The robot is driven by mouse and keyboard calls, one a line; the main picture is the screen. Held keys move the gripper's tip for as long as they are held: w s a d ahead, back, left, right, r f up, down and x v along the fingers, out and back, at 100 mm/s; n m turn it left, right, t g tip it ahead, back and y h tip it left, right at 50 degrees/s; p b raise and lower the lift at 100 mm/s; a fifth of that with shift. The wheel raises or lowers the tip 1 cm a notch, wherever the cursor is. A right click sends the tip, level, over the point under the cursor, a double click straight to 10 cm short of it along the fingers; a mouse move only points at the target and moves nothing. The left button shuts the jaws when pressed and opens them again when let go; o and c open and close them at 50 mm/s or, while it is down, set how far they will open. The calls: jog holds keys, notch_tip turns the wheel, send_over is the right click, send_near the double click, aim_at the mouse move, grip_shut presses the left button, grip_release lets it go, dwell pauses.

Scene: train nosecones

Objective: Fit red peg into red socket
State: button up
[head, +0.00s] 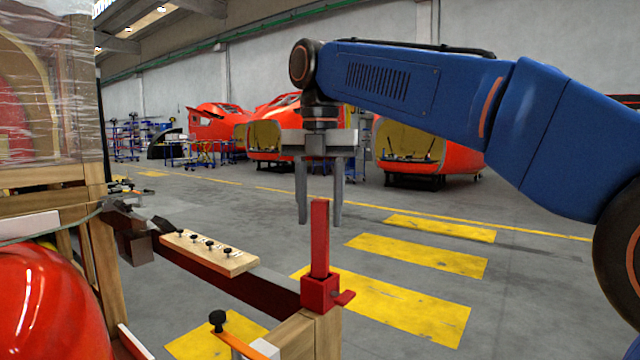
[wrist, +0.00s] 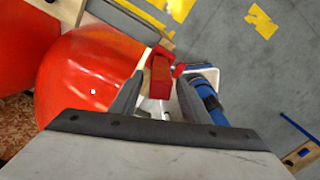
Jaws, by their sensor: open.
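A tall red peg (head: 320,240) stands upright in the red socket (head: 318,292), a square block with a small side lever, on the end of a wooden post. My gripper (head: 319,222) points down above the socket, its two fingers spread. In the head view the peg's top shows between the fingertips, with gaps on both sides. In the wrist view the peg (wrist: 160,75) lies between my open fingers (wrist: 155,100). How deep the peg sits is hidden by the socket walls.
A wooden strip with black knobs (head: 210,252) lies on a dark beam left of the socket. A glossy red nosecone (head: 50,305) and a wrapped crate (head: 50,90) stand at the left. Floor with yellow stripes (head: 400,305) is open to the right.

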jog(key=shift+r, duration=2.7)
